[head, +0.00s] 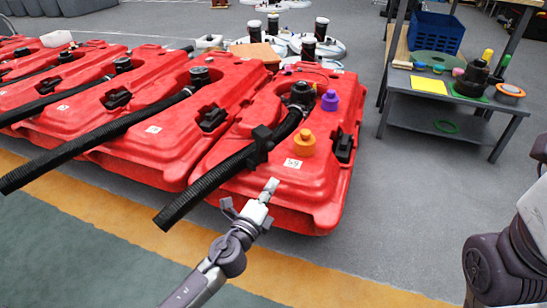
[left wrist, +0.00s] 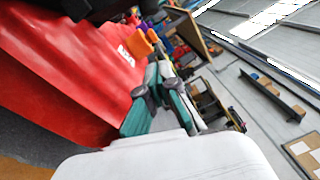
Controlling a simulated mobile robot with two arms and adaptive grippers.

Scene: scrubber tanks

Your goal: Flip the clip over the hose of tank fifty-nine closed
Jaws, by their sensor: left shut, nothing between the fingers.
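Tank fifty-nine (head: 318,180) is the red tank nearest the right, with a white "59" label (head: 293,163). Its black ribbed hose (head: 205,186) runs from the tank's top down past the front edge. A black clip (head: 261,146) sits around the hose, with a part standing up above it; I cannot tell its exact angle. My left gripper (head: 269,188) is shut and empty at the tank's front edge, below and right of the clip, apart from it. Its fingers (left wrist: 165,100) show in the left wrist view beside the red tank (left wrist: 65,70). My right gripper is not visible.
An orange cap (head: 304,142) and a purple cap (head: 330,100) stand on the tank right of the hose. More red tanks (head: 130,140) with hoses lie left. A grey workbench (head: 455,102) stands back right. Floor between tank and bench is clear.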

